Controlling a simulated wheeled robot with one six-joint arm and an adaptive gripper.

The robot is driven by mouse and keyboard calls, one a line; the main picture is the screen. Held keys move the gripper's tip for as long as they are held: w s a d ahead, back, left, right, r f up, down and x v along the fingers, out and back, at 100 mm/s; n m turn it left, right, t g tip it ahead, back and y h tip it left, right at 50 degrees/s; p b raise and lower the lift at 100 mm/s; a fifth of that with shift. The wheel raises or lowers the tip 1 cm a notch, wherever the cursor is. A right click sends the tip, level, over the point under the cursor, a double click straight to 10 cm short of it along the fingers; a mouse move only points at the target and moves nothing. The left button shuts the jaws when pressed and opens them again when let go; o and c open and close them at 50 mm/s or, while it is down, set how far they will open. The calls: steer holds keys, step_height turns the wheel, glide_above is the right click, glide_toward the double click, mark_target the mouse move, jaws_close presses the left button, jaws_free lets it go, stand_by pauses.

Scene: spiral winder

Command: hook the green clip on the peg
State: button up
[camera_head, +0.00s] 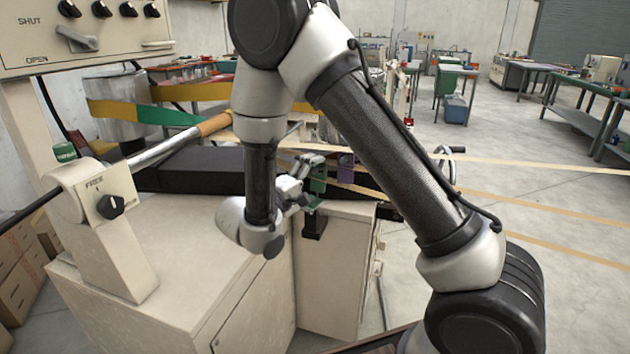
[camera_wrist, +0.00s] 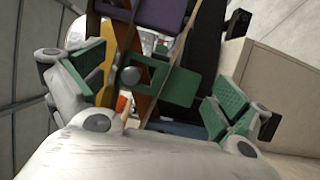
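My gripper (camera_head: 303,181) is at the far end of my arm, beside the top of the cream cabinet. In the wrist view its two green-padded fingers (camera_wrist: 153,78) are spread apart. The green clip (camera_wrist: 182,87), a flat frame with a square opening, is between them, with space visible on its left side. It also shows in the head view (camera_head: 319,180), partly behind the fingers. A round grey knob, perhaps the peg's end (camera_wrist: 130,76), shows at the clip's left edge. I cannot tell whether the clip touches it.
A purple clip (camera_head: 346,168) is just beyond the green one. Tan strips (camera_head: 500,167) stretch rightward over the floor. The cream cabinet (camera_head: 335,270) is below my gripper. A control post with a black knob (camera_head: 110,206) and a metal roller (camera_head: 165,150) are at left.

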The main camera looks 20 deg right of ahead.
steer(key=shift+a, duration=0.1)
steer(key=v, duration=1.1)
steer(key=s+d+f+n+g, duration=0.3)
steer(key=s+f+n+g, duration=0.1)
steer(key=s, duration=0.1)
steer(key=s+d+r+m+g+y, duration=0.1)
steer(key=s+d+r+m+y, duration=0.9)
steer(key=s+d+r+y, duration=0.5)
steer(key=s+d+r, duration=0.2)
steer(key=d, duration=0.3)
steer(key=shift+d, duration=0.2)
stand_by(1.8)
